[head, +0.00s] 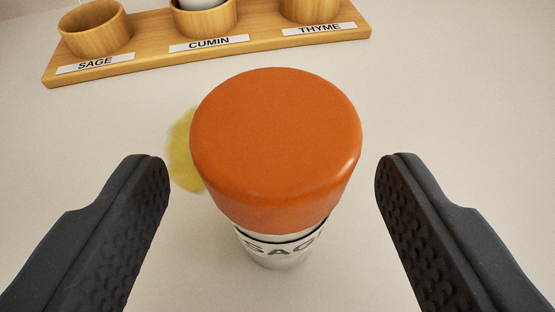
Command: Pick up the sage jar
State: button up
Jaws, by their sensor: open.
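The sage jar (276,150) stands upright on the pale counter, with a wide orange lid and a silver body below. A label on the body is partly visible and reads "SAG", with the rest cut off by the curve. My gripper (272,175) is open, with one dark finger on each side of the jar. Clear gaps show between both fingers and the lid, and neither finger appears to touch it. The lid hides much of the jar's body.
A wooden rack (215,45) lies at the back, with cups labelled SAGE (97,28), CUMIN (205,18) and THYME (310,8). The SAGE cup looks empty; a pale item sits in the CUMIN cup. A yellow-green patch (184,150) lies behind the jar's left side.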

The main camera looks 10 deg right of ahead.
jog(key=x, duration=0.2)
jog(key=b+x, duration=0.1)
jog(key=x, duration=0.1)
jog(key=shift+s+f, duration=0.1)
jog(key=shift+f, duration=0.25)
jog(key=shift+w+d+f, duration=0.1)
jog(key=shift+w+d, duration=0.05)
jog(key=shift+w, duration=0.3)
jog(key=c, duration=1.1)
